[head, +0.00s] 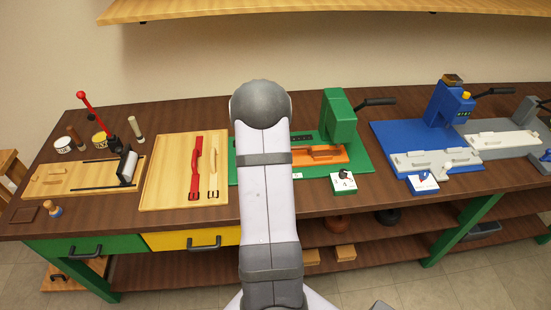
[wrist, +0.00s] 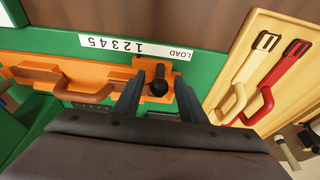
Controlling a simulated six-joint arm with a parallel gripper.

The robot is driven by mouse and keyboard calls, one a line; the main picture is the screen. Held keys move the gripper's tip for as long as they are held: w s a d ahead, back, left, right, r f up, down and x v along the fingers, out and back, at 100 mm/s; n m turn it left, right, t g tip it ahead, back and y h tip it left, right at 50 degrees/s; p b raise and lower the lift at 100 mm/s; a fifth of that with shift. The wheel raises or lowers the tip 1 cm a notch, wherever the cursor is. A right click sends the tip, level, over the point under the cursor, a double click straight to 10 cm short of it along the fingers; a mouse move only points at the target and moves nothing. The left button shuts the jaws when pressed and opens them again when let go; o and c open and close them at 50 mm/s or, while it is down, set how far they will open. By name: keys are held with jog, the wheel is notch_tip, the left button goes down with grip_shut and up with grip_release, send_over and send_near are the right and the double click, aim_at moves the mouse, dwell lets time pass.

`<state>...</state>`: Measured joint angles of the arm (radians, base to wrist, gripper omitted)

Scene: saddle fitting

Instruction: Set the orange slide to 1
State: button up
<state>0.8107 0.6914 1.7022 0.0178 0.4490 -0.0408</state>
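The orange slide (head: 325,154) sits on the green station (head: 360,165), partly hidden behind my arm in the head view. In the wrist view the orange slide (wrist: 45,75) carries a brown handle (wrist: 82,90). A black knob (wrist: 158,86) stands on an orange block at its right end. A white strip (wrist: 135,47) beside it has upside-down digits and the word LOAD; the knob is near the LOAD end. My gripper (wrist: 159,82) is open, with one finger on each side of the knob. I cannot tell whether either finger touches it.
A wooden board with red (head: 195,168) and cream straps (head: 212,165) lies left of the green station. A green press head (head: 340,118) with a black lever rises behind the slide. A small white-topped box (head: 343,184) stands in front. A blue station (head: 400,140) is to the right.

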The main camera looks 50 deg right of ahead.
jog(key=p+v, duration=0.4)
jog(key=v, duration=0.2)
dwell(0.4)
dwell(0.4)
jog(key=s+a+f+g+y, duration=0.1)
jog(key=s+a, duration=0.2)
jog(key=s+a+f+g+y, duration=0.1)
jog(key=s+a+f, duration=0.1)
jog(key=s+a, duration=0.1)
jog(key=s+a+f, duration=0.1)
jog(key=s+a, duration=0.2)
jog(key=shift+s+a+f+g+y, duration=0.1)
jog(key=shift+a+f+g+y, duration=0.2)
jog(key=shift+g+y, duration=0.1)
jog(key=s+a+r+n+g, duration=0.1)
jog(key=s+a+r+n, duration=0.2)
jog(key=a, duration=0.6)
jog(key=s+a+r+n+g, duration=0.1)
jog(key=s+a+r, duration=0.25)
jog(key=a, duration=0.55)
jog(key=w+a+r+n+t, duration=0.25)
jog(key=a+r+n, duration=0.2)
jog(key=a, duration=0.45)
notch_tip(320, 180, down, 20)
jog(key=b, duration=1.9)
jog(key=shift+w, duration=0.15)
